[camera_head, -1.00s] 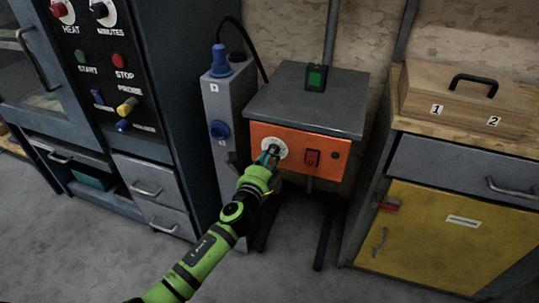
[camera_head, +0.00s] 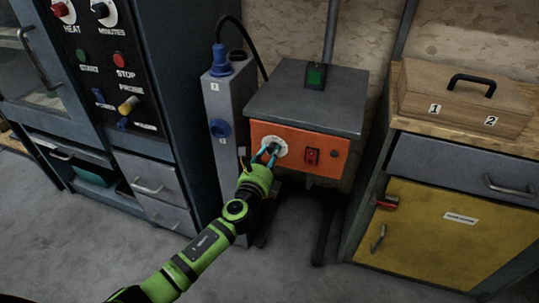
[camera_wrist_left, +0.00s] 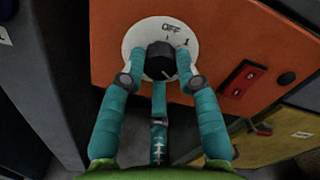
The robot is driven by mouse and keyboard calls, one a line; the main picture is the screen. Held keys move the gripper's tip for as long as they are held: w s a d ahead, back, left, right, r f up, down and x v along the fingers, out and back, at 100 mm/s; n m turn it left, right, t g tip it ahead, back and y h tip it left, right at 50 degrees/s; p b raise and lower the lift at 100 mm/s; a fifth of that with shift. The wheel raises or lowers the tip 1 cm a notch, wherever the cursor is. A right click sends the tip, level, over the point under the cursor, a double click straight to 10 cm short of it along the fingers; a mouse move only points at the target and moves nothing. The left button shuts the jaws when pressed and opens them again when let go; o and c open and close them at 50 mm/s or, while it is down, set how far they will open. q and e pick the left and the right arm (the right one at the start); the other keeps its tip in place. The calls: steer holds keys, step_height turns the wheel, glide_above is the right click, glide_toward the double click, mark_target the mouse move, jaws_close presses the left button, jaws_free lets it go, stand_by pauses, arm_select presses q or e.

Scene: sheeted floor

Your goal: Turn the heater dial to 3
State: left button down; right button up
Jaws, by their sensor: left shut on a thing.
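The heater dial is a round white plate (camera_head: 281,141) on the left of the orange heater front. In the left wrist view, its black knob (camera_wrist_left: 160,56) sits on the plate, with "OFF" at the top and "1" to the right. The other marks are hidden or unreadable, and I cannot tell the pointer setting. My left gripper (camera_head: 268,154) is shut on the knob, with teal fingers on either side and one below, as the left wrist view shows (camera_wrist_left: 160,70). My right gripper is not in view.
A red switch (camera_head: 312,157) is just right of the dial. A grey box with blue sockets (camera_head: 222,106) stands close on the left. A yellow-doored cabinet (camera_head: 440,240) stands to the right. An oven panel (camera_head: 105,75) is at the far left.

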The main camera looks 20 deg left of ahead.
arm_select(q)
steer(key=shift+r, duration=0.1)
steer(key=c, duration=0.9)
jaws_free()
steer(key=shift+w+d, duration=0.1)
steer(key=s, duration=1.2)
steer(key=shift+a, duration=0.25)
